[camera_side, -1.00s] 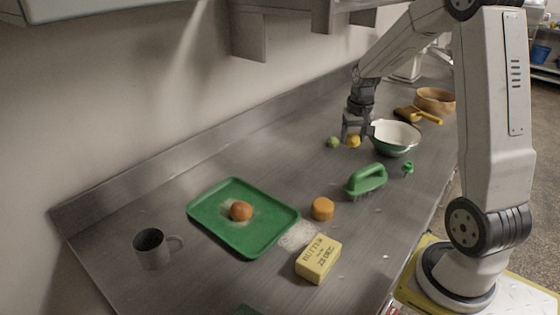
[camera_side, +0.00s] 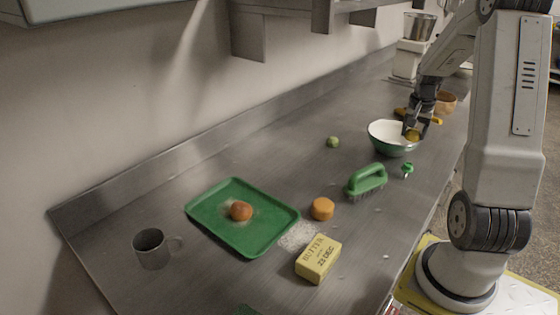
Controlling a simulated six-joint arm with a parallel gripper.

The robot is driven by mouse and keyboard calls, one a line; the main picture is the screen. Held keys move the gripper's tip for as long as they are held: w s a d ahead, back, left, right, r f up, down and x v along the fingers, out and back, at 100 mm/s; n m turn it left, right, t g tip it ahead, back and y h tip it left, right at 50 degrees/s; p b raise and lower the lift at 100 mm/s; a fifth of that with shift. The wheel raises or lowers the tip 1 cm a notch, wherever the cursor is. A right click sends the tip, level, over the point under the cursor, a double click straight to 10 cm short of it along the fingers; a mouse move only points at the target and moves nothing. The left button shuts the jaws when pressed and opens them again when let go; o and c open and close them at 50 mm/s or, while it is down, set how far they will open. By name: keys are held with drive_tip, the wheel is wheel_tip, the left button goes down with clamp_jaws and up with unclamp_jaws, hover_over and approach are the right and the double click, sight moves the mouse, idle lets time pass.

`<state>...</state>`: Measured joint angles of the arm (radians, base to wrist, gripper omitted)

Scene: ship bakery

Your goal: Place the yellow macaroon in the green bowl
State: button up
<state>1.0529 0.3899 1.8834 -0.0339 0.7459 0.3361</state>
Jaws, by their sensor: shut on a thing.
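The yellow macaroon (camera_side: 411,136) is small and round, partly hidden between the fingers of my gripper (camera_side: 411,131). My gripper is shut on it and holds it at the right side of the green bowl (camera_side: 392,150), over or just inside its rim. The bowl is green outside and white inside, and stands upright on the steel counter. I cannot tell whether the macaroon touches the bowl.
Near the bowl are a small green ball-like item (camera_side: 332,142), a green brush (camera_side: 367,181) and a small green piece (camera_side: 407,170). An orange round (camera_side: 322,209), butter block (camera_side: 318,258), green tray (camera_side: 217,238) with a bun, and grey mug (camera_side: 151,249) stand nearer. A wooden bowl (camera_side: 446,102) is behind.

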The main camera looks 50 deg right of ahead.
drive_tip(key=w+d+f, duration=0.1)
drive_tip(key=w+d, duration=0.1)
drive_tip(key=w+d+f, duration=0.1)
drive_tip(key=d, duration=0.1)
drive_tip(key=w+d+f, duration=0.2)
drive_tip(key=shift+w+d, duration=0.35)
drive_tip(key=w+d+f, duration=0.2)
drive_tip(key=f, duration=0.1)
drive_tip(key=w+d+f, duration=0.1)
drive_tip(key=f, duration=0.1)
drive_tip(key=shift+d, duration=0.2)
drive_tip(key=shift+d+f, duration=0.1)
drive_tip(key=shift+f, duration=0.1)
drive_tip(key=shift+w+d+f, duration=0.15)
drive_tip(key=shift+d+f, duration=0.05)
drive_tip(key=shift+f, duration=1.6)
drive_tip(key=shift+f, duration=0.15)
drive_tip(key=o, duration=0.6)
